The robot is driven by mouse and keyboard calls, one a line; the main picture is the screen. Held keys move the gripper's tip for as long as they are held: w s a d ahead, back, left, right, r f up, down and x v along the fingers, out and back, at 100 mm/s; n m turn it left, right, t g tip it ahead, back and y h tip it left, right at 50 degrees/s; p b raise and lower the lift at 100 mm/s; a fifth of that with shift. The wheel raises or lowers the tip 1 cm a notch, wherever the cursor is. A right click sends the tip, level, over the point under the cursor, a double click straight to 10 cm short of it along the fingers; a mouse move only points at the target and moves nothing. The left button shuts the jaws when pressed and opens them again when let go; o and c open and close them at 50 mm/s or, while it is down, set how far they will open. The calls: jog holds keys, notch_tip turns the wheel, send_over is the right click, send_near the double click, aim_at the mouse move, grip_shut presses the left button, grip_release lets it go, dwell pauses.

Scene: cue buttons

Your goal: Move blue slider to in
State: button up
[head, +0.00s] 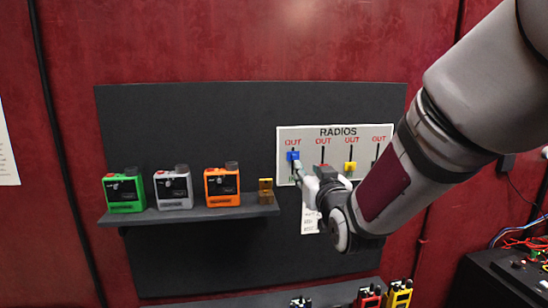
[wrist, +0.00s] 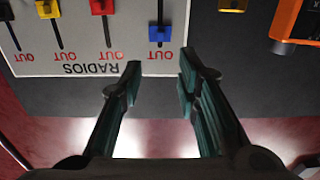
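The blue slider (head: 293,156) is on the white RADIOS panel (head: 337,131), in the leftmost slot, close under its OUT label. In the wrist view, which shows the panel upside down, the blue slider (wrist: 160,34) sits near the OUT end of its slot. My gripper (head: 298,170) is just below the blue slider in the head view. In the wrist view my gripper (wrist: 160,74) is open, its fingertips apart with nothing between them. The blue slider lies beyond the gap, roughly centred on it. The gripper partly hides the panel's lower part in the head view.
The red slider (wrist: 102,7) and yellow slider (wrist: 47,8) sit in neighbouring slots, farther from OUT. Green (head: 124,191), grey (head: 174,188) and orange (head: 222,186) radios stand on a shelf (head: 190,215) left of the panel. More radios (head: 398,294) stand below.

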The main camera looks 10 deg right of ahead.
aim_at(295, 156)
jog(key=w, duration=1.1)
jog(key=shift+w+p, duration=0.35)
jog(key=shift+p, duration=0.05)
grip_shut()
